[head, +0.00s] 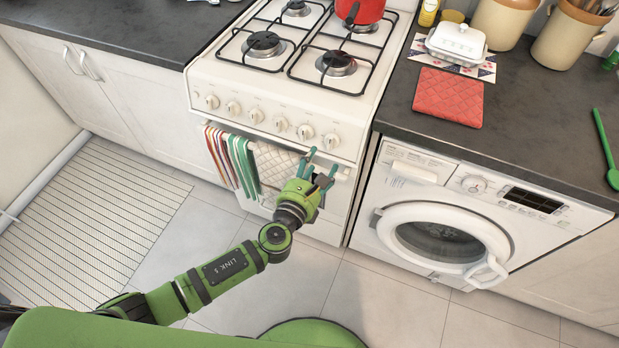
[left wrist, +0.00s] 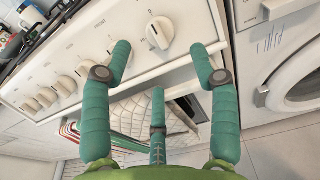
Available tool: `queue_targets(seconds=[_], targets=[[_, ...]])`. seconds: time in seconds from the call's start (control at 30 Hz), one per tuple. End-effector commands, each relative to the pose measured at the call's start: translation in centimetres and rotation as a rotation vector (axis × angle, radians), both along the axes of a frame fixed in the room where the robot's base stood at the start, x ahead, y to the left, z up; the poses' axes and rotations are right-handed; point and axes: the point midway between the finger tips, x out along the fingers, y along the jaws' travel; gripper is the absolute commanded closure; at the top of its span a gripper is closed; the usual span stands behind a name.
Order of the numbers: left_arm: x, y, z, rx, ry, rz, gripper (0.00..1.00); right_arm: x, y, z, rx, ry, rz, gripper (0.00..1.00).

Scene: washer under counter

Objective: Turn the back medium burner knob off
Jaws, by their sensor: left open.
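The white stove (head: 270,95) has a row of several white knobs on its front panel. The rightmost knob (head: 331,140) also shows in the left wrist view (left wrist: 160,32), its bar tilted. No readable label shows which knob is for the back medium burner. My left gripper (head: 318,167) is open and empty, in front of and just below the right end of the knob row. In the left wrist view its teal fingers (left wrist: 164,64) are spread, with the rightmost knob between and beyond the two upper ones. No contact with a knob shows. My right gripper is out of view.
Striped and quilted towels (head: 245,165) hang on the oven handle below the knobs. A red pot (head: 360,10) stands on a back burner. The washer (head: 440,225) is to the right under the dark counter (head: 520,110).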

Motion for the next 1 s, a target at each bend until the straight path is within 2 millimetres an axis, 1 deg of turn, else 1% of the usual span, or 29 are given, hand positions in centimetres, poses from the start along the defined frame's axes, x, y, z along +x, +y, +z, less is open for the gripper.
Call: queue_targets(seconds=[0.03,0.1,0.2,0.3,0.43,0.9,0.97,1.0], targets=[[-1.1,0.4,0.0,0.000,0.002,0.000,0.39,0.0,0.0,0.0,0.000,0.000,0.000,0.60],[-2.3,0.8,0.3,0.001,0.002,0.000,0.39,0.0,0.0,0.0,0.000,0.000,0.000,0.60],[-3.6,1.2,0.4,0.002,0.002,0.001,0.39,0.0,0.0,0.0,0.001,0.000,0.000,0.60],[-4.4,1.5,0.6,0.000,0.000,0.001,0.39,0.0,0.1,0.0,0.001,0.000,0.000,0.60],[-4.8,1.6,0.7,0.001,0.001,0.001,0.39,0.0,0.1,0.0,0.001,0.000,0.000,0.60],[-4.8,1.6,0.7,0.001,0.000,0.001,0.39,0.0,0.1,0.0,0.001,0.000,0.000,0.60],[-4.8,1.7,0.5,-0.003,0.005,0.004,0.39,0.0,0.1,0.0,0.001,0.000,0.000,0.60],[-4.7,1.9,0.1,-0.013,0.020,0.011,0.39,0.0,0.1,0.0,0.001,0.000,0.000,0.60]])
